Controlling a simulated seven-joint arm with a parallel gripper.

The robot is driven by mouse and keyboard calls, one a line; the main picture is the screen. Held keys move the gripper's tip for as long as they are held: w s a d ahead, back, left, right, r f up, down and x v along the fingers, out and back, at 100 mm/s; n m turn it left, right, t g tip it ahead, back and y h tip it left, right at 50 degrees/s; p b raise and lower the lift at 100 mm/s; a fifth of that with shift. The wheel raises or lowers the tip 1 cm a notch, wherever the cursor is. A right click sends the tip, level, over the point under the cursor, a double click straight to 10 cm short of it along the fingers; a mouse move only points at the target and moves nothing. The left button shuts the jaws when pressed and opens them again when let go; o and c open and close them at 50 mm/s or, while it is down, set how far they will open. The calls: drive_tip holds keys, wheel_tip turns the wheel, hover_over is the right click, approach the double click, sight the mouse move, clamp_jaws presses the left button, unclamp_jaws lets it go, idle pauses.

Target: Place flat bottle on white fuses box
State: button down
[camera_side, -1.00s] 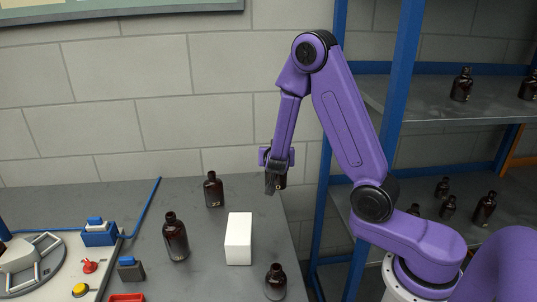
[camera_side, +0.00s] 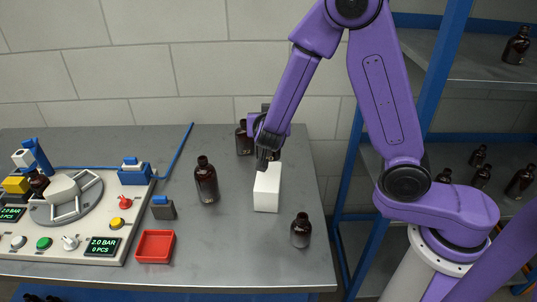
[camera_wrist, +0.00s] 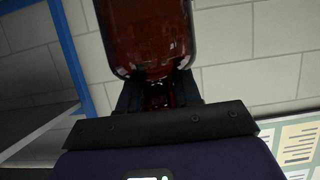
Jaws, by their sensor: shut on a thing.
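The white fuses box (camera_side: 267,192) stands upright on the grey table in the side view, with a plain flat top. My gripper (camera_side: 264,158) is just above and behind its top edge in the picture. It is shut on a dark amber bottle (camera_wrist: 150,35), which fills the top of the wrist view between the fingers. In the side view the held bottle (camera_side: 277,155) is mostly hidden behind the fingers. I cannot tell whether it touches the box.
Amber bottles stand near the box: one behind (camera_side: 242,140), one left (camera_side: 206,182), one front right (camera_side: 301,232). A red tray (camera_side: 155,247) and a control panel (camera_side: 70,215) lie left. A blue-framed shelf (camera_side: 447,90) with bottles is right.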

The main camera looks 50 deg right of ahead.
drive_tip(key=shift+f, duration=3.15)
drive_tip(key=c, duration=0.8)
unclamp_jaws()
drive_tip(key=shift+f, duration=0.15)
